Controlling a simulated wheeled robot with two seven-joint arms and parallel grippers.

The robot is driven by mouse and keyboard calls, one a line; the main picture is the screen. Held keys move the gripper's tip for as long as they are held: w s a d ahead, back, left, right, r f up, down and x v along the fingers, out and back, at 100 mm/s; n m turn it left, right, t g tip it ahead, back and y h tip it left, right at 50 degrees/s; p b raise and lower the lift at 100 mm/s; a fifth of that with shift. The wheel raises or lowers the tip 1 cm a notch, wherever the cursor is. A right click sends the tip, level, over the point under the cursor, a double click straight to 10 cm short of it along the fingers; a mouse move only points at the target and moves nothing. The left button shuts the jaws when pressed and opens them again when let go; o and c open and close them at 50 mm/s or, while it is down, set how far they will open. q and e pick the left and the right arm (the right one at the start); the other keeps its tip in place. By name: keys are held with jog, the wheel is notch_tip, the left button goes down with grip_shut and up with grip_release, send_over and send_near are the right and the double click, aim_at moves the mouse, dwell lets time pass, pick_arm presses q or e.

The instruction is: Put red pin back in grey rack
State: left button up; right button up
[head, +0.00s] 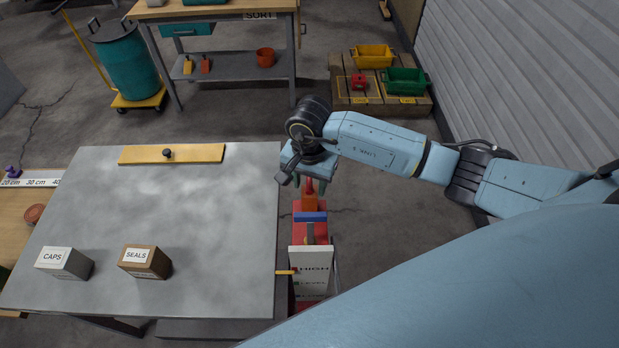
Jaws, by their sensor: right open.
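My right gripper (309,184) points down beyond the right edge of the grey table, its teal fingers apart. A small orange-red piece (309,201) shows just below and between the fingers. I cannot tell whether it is the red pin or whether the fingers touch it. It is over a narrow red stand (320,235) with a blue bar (310,217) across it and a white sign (311,262) reading HIGH and LEVEL. I cannot make out a grey rack for certain. My left gripper is not in view.
The grey table (200,205) holds a CAPS box (65,263), a SEALS box (146,262) and a yellow bar with a black knob (171,154). Its middle is clear. Behind are a teal drum (127,65) on a dolly, a SORT bench (215,12) and a pallet with bins (372,57).

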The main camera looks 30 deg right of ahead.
jog(key=shift+c, duration=0.3)
grip_shut()
jog(key=shift+r, duration=0.15)
jog(key=shift+r+p, duration=0.5)
jog(key=shift+r, duration=0.25)
jog(key=shift+r, duration=0.2)
jog(key=shift+r+p, duration=2.3)
jog(key=shift+r, duration=1.4)
